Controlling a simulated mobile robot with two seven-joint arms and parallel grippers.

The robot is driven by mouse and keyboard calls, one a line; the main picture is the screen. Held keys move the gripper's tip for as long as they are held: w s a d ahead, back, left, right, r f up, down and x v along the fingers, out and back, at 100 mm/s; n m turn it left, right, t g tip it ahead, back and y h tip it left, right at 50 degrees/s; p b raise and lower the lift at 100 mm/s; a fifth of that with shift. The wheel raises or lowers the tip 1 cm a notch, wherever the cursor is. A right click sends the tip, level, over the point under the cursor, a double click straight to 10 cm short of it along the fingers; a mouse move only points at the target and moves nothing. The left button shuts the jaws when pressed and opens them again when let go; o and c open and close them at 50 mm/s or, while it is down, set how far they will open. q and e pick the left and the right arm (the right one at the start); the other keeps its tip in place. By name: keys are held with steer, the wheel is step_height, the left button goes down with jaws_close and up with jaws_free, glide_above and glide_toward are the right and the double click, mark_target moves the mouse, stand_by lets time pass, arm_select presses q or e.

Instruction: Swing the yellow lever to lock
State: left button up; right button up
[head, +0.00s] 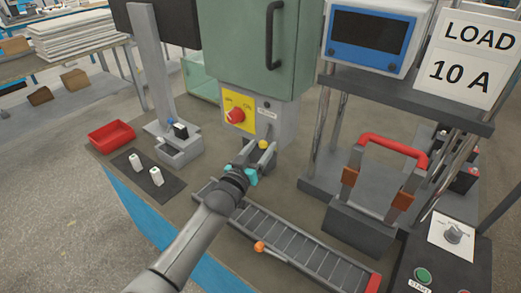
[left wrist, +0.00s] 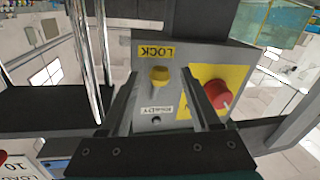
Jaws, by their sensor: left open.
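The yellow lever (head: 263,144) shows as a small yellow knob on the front of the grey box (head: 283,128) under the green cabinet. In the left wrist view the yellow lever (left wrist: 159,76) lies between the LOCK label (left wrist: 156,51) and a white label (left wrist: 161,111), which appear upside down. My left gripper (head: 260,153) is open at the box front. In the wrist view its two fingers (left wrist: 160,85) stand on either side of the knob, with gaps visible. I cannot tell how deep the knob sits between them. My right gripper is not in view.
A red rotary knob (head: 236,116) on a yellow plate is just left of the lever. A grey slotted rail (head: 290,243) with an orange knob lies in front. A red-handled block (head: 373,225) stands right. A red tray (head: 111,135) sits left.

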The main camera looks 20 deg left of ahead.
arm_select(q)
steer(key=shift+w, duration=0.1)
jaws_close()
stand_by(0.6)
